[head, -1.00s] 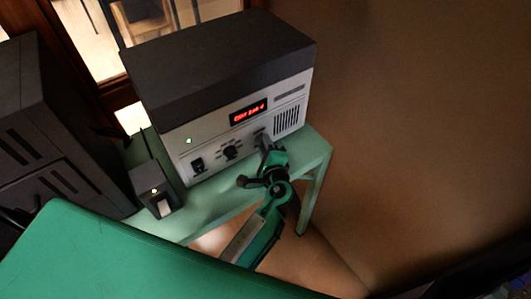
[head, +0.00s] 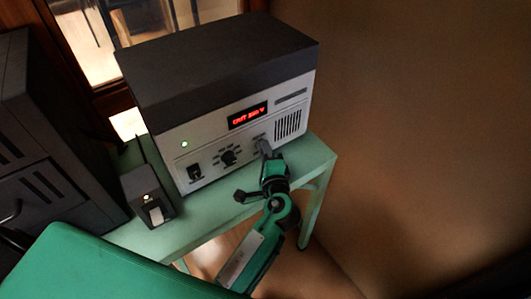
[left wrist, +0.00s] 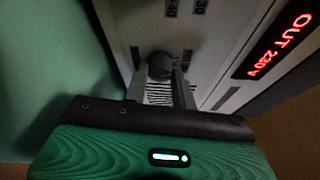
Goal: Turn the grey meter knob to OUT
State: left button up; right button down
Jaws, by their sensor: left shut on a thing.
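The meter is a box with a dark top (head: 215,60) and a pale front panel, standing on a green table. Its red display (head: 248,115) shows in the left wrist view (left wrist: 278,45) and reads OUT 230 V there. My left gripper (head: 264,150) is at the lower right of the panel. In the left wrist view the gripper (left wrist: 160,82) is shut on the round grey knob (left wrist: 160,64), one finger on each side. In the head view the gripper mostly hides this knob. My right gripper is not in view.
A black knob (head: 229,157) and a black switch (head: 195,172) sit left of the gripper on the panel, near a green lamp (head: 184,144). A small dark box (head: 142,187) stands on the green table (head: 200,207). A brown wall (head: 420,120) is at the right.

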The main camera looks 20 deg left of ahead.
pick_arm(q)
jog(key=o, duration=1)
jog(key=shift+a, duration=0.1)
jog(key=v, duration=1.3)
jog(key=shift+s+d+b, duration=0.25)
jog(key=shift+s+b, duration=0.05)
jog(key=shift+b, duration=0.05)
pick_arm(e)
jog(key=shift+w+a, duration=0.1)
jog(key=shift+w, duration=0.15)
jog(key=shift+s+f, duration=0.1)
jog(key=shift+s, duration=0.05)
